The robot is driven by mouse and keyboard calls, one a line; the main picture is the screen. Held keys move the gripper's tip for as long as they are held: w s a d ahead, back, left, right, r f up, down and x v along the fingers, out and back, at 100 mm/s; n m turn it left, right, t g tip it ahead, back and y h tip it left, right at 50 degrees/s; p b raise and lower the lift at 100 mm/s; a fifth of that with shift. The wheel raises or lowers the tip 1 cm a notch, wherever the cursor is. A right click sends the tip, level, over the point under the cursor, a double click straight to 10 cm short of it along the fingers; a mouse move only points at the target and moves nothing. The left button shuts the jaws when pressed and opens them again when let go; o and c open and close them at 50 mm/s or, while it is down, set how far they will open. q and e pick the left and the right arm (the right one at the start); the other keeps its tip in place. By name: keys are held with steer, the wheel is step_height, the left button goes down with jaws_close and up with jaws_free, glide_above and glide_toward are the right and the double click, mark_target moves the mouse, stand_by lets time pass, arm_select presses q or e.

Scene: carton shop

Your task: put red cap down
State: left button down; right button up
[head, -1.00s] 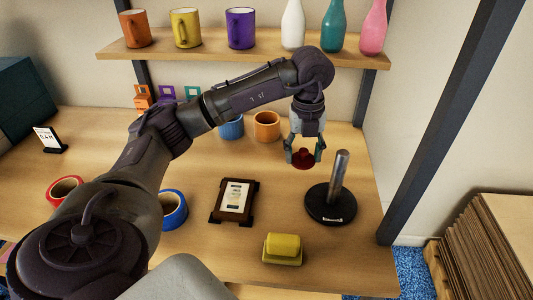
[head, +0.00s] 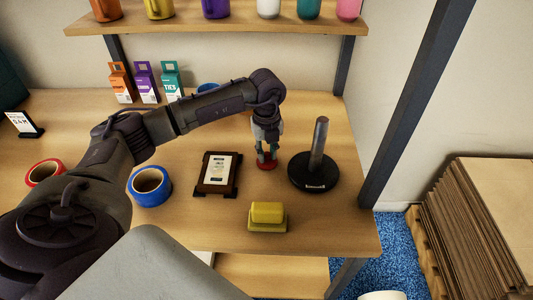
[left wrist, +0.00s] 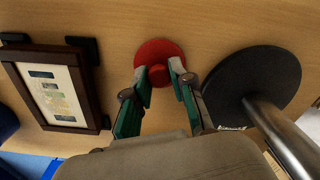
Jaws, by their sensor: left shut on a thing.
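The red cap (left wrist: 160,52) is a round disc with a raised knob. In the head view the red cap (head: 266,164) is low at the table top, between the framed card and the black stand. My left gripper (left wrist: 163,77) is shut on the knob of the cap, pointing down in the head view (head: 266,155). The disc looks flat on or very near the wood; I cannot tell whether it touches. My right gripper is not in view.
A black round stand with a metal post (head: 315,170) is close on the right. A framed card (head: 218,174) is on the left. A yellow block on a dish (head: 267,215) is in front. Blue tape (head: 149,186) and red tape (head: 44,173) lie further left. Small boxes (head: 146,83) stand behind.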

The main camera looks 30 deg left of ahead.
mark_target(267, 154)
arm_select(q)
steer(key=shift+s+d+f, duration=0.1)
steer(key=shift+s+f, duration=0.25)
steer(key=shift+f, duration=0.3)
steer(key=c, duration=1)
jaws_free()
steer(key=shift+w+f, duration=0.1)
steer(key=shift+f, duration=0.05)
steer(key=o, duration=0.7)
steer(key=shift+w, duration=0.15)
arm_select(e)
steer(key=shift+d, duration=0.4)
arm_select(q)
steer(key=shift+r, duration=0.25)
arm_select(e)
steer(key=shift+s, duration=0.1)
arm_select(q)
steer(key=shift+w+r, duration=0.1)
steer(key=shift+r, duration=0.4)
step_height(267, 154, up, 11)
steer(key=b, duration=0.2)
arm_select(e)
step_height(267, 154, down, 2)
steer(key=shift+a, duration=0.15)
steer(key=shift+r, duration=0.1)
